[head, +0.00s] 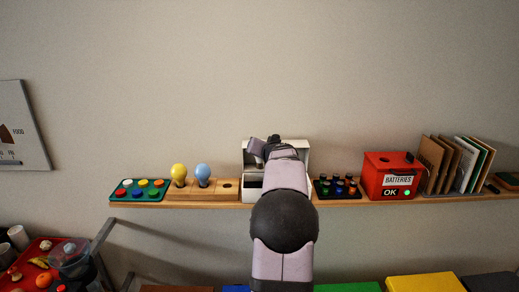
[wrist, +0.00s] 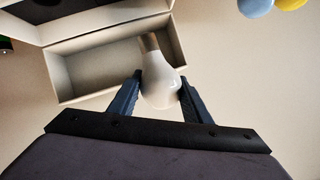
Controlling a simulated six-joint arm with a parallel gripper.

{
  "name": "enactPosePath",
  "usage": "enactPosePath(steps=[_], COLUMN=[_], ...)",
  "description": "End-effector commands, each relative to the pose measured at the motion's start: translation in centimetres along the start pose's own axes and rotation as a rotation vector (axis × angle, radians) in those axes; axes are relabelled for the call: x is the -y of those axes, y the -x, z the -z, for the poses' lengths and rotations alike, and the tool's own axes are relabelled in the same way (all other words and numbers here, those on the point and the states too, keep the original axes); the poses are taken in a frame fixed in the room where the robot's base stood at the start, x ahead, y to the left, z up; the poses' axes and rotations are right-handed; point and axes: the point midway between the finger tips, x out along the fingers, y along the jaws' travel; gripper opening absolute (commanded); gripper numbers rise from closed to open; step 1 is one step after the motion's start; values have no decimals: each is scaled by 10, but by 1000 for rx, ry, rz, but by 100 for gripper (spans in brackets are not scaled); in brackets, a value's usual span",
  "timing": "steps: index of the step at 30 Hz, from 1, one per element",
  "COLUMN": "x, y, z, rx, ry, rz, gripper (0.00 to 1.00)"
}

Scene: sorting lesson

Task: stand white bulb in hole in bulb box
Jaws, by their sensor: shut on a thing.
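My gripper (wrist: 160,80) is shut on the white bulb (wrist: 160,92) in the wrist view, one finger on each side of its round glass. The bulb's narrow end points away from me, toward the open pale box (wrist: 85,98). I cannot tell whether that end is inside the box or just in front of it. In the head view my arm covers the gripper and the bulb, and part of the white box (head: 304,158). Left of it, a wooden block (head: 205,194) holds an upright yellow bulb (head: 179,173) and blue bulb (head: 202,172), with an empty dark hole (head: 227,184) at its right.
On the same narrow shelf stand a green tray of coloured pieces (head: 140,190) at left, a dark rack (head: 337,188), a red battery box (head: 391,177) and upright folders (head: 455,165) at right. The wall is close behind. Space above the shelf is free.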

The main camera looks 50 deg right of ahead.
Motion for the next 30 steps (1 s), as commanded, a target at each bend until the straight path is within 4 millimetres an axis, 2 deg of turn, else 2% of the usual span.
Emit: enactPosePath(steps=[30], x=[-25], y=[-21], z=[-51], rx=[-1], ry=[0], rz=[0], gripper=[31])
